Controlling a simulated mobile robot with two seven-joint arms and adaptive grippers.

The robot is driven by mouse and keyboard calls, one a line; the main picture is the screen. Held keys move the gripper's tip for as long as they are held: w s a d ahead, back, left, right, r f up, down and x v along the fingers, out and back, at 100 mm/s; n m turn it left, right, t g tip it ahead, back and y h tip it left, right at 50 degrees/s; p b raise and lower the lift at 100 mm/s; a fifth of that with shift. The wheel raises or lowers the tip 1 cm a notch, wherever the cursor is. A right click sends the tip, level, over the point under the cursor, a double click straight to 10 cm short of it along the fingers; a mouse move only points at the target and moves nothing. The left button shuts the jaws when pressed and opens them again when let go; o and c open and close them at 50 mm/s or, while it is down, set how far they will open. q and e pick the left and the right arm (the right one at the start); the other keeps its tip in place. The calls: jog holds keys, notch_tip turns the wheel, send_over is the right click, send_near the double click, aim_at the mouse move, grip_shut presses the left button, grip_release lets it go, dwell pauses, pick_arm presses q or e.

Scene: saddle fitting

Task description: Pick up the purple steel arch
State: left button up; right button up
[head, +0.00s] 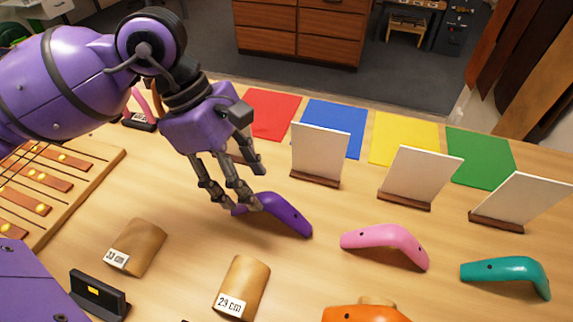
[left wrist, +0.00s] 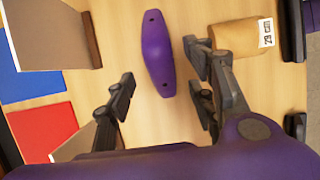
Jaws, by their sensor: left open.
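The purple steel arch (head: 284,214) lies on the wooden table in the middle of the head view. Its left end is partly hidden behind my left gripper's fingers. My left gripper (head: 254,188) is open, with its fingers pointing down at that left end. In the left wrist view the purple arch (left wrist: 157,55) lies ahead of the open left fingers (left wrist: 160,78), roughly in line with the gap between them. Nothing is held in the jaws. Whether a finger touches the arch I cannot tell. My right gripper is not in view.
A pink arch (head: 385,243), a teal arch (head: 507,271) and an orange piece (head: 362,313) lie to the right. White upright panels (head: 320,150) stand behind the arches. Tan blocks labelled 33 cm (head: 138,245) and 29 cm (head: 242,283) lie in front. Coloured mats (head: 404,138) line the far edge.

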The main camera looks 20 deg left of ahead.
aim_at(265, 201)
pick_arm(q)
jog(key=shift+w+f, duration=0.1)
jog(key=shift+w, duration=0.05)
jog(key=shift+d+f, duration=0.2)
jog(key=shift+f, duration=0.05)
jog(key=shift+s+d+f, duration=0.25)
jog(key=shift+d+f, duration=0.15)
jog(key=shift+f, duration=0.2)
jog(key=shift+s+d+f, duration=0.2)
jog(key=shift+d+f, duration=0.2)
jog(key=shift+f, duration=0.15)
jog(key=x, duration=0.3)
jog(key=shift+w+d+f+p, duration=0.15)
jog(key=shift+w+d+p, duration=0.1)
jog(key=shift+d+p, duration=0.05)
jog(key=shift+d+f, duration=0.1)
jog(key=shift+f, duration=0.1)
jog(key=c, duration=1)
jog(key=shift+c, duration=1.3)
jog(key=shift+r, duration=0.1)
grip_shut()
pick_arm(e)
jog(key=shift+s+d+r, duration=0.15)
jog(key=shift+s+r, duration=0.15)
